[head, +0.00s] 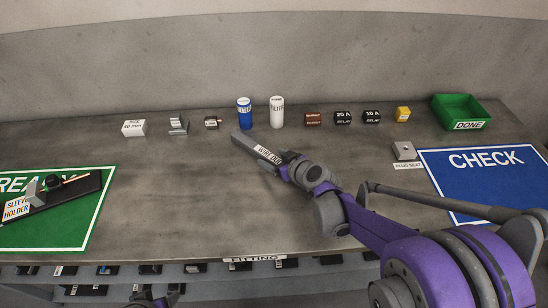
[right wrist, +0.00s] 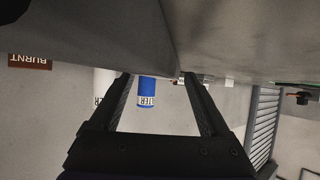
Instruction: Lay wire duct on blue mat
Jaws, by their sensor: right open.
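The wire duct (head: 244,141) is a grey bar with a white label, lying near the middle of the bench in the head view. My right gripper (head: 283,161) is at its near right end and partly hides it. In the right wrist view its two fingers (right wrist: 162,88) are apart; I cannot tell the duct there from the grey surfaces. The blue mat (head: 490,187), marked CHECK, lies at the right, partly behind my right arm, with no duct on it. What looks like my left gripper (head: 152,298) shows dark at the bottom edge, its jaws unclear.
Blue (head: 244,113) and white (head: 277,112) filters stand behind the duct, with small parts in a row. A green DONE bin (head: 467,110) is at the back right, a plug seat (head: 404,151) left of the blue mat. A green mat (head: 75,232) holds a sleeve holder.

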